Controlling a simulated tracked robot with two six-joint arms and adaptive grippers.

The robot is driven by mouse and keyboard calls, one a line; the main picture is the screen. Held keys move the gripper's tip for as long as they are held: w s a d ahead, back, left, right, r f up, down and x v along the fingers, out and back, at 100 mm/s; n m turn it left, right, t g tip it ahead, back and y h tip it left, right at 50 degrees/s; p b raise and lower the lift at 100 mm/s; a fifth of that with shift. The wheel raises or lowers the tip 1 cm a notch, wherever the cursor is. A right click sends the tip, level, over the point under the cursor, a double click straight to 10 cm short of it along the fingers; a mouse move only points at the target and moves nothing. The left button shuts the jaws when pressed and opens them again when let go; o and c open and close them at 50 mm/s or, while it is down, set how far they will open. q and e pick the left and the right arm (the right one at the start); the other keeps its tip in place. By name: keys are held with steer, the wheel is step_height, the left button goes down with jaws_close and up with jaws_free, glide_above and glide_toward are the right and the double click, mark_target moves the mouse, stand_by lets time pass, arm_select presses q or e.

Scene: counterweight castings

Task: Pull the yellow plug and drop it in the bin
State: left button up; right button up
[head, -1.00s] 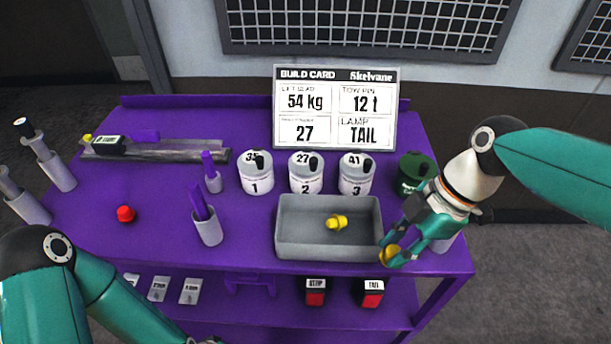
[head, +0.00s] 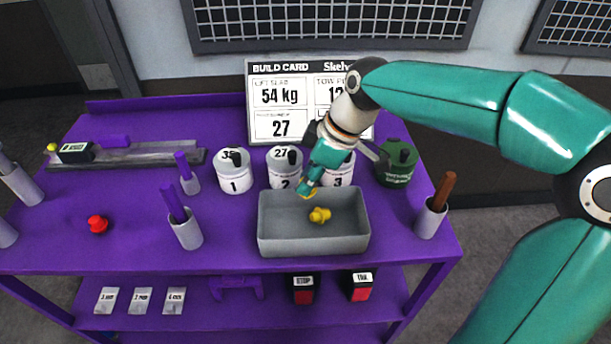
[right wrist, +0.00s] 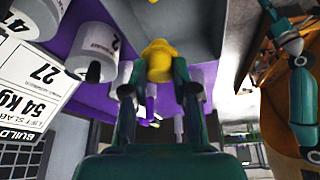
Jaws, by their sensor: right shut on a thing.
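My right gripper (head: 307,188) is shut on a yellow plug (head: 307,194), over the back part of the grey bin. In the right wrist view the held yellow plug (right wrist: 158,62) sits between the two fingertips of the gripper (right wrist: 158,88). The grey bin (head: 313,245) is an open rectangular tray on the purple bench. Another yellow plug (head: 319,215) lies inside the bin, just in front of the held one.
White canisters 1 (head: 235,178), 2 (head: 285,175) and 3 (head: 340,172) stand behind the bin, close to my right gripper. A green canister (head: 396,165) and a cup with a brown handle (head: 431,218) stand to the right. A red knob (head: 98,224) is at left.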

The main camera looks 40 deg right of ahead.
steer(key=shift+f+b, duration=1.5)
steer(key=shift+f, duration=0.85)
steer(key=o, duration=1)
steer(key=shift+r, duration=0.1)
steer(key=v, duration=1.1)
steer(key=shift+d+r, duration=0.1)
steer(key=shift+r, duration=0.3)
